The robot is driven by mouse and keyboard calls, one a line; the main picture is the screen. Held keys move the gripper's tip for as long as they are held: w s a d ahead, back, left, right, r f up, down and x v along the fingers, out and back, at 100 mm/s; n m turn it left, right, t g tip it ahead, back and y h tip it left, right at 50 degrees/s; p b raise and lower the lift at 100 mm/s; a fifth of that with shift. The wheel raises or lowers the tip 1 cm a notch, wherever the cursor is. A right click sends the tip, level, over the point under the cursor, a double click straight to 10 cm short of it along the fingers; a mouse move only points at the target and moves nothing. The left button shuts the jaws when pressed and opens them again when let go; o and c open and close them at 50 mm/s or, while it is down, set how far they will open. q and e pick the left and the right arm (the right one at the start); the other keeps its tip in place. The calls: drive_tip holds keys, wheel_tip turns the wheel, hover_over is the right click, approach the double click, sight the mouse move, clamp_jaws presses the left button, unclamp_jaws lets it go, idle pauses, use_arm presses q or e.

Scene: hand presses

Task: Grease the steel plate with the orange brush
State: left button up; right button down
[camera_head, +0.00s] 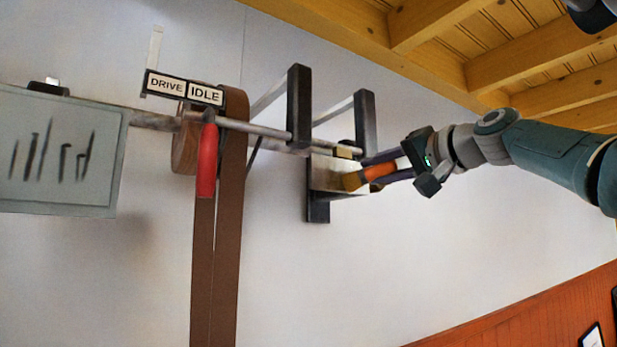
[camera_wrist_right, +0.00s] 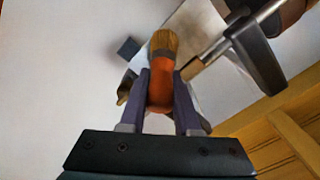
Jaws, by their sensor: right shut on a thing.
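My right gripper (camera_head: 374,171) is shut on the orange brush (camera_head: 382,170) in front of the wall rig. The brush's yellow-brown bristles point away from the gripper, toward the left in the head view. The steel plate (camera_head: 324,174) is a pale panel by the dark bracket, partly behind the brush. In the right wrist view the brush (camera_wrist_right: 163,44) stands between the purple fingers, bristles up, with the pale plate (camera_wrist_right: 212,88) behind it. Whether the bristles touch the plate I cannot tell. My left gripper is not in view.
Metal rods and dark uprights (camera_head: 299,105) stand close to the brush and plate. Left of them are a red handle (camera_head: 207,160), a brown belt (camera_head: 229,240), a DRIVE IDLE sign (camera_head: 184,87) and a grey panel (camera_head: 60,150). Wooden beams run overhead. The wall below is clear.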

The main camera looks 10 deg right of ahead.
drive_tip(key=shift+d, duration=0.1)
drive_tip(key=shift+s+a+f+b, duration=0.15)
drive_tip(key=shift+a+b, duration=0.1)
drive_tip(key=shift+b, duration=0.15)
drive_tip(key=shift+s+a+b, duration=0.2)
drive_tip(key=shift+a+b, duration=0.35)
drive_tip(key=shift+a, duration=0.05)
drive_tip(key=shift+s+a+b, duration=0.15)
drive_tip(key=shift+a+b, duration=0.4)
drive_tip(key=s+a+b, duration=0.1)
drive_tip(key=a+b, duration=0.1)
drive_tip(key=a, duration=0.1)
drive_tip(key=s+a+b, duration=0.1)
drive_tip(key=a+b, duration=0.1)
drive_tip(key=a, duration=0.2)
drive_tip(key=s+a+b, duration=0.2)
drive_tip(key=a, duration=0.1)
drive_tip(key=shift+a, duration=0.3)
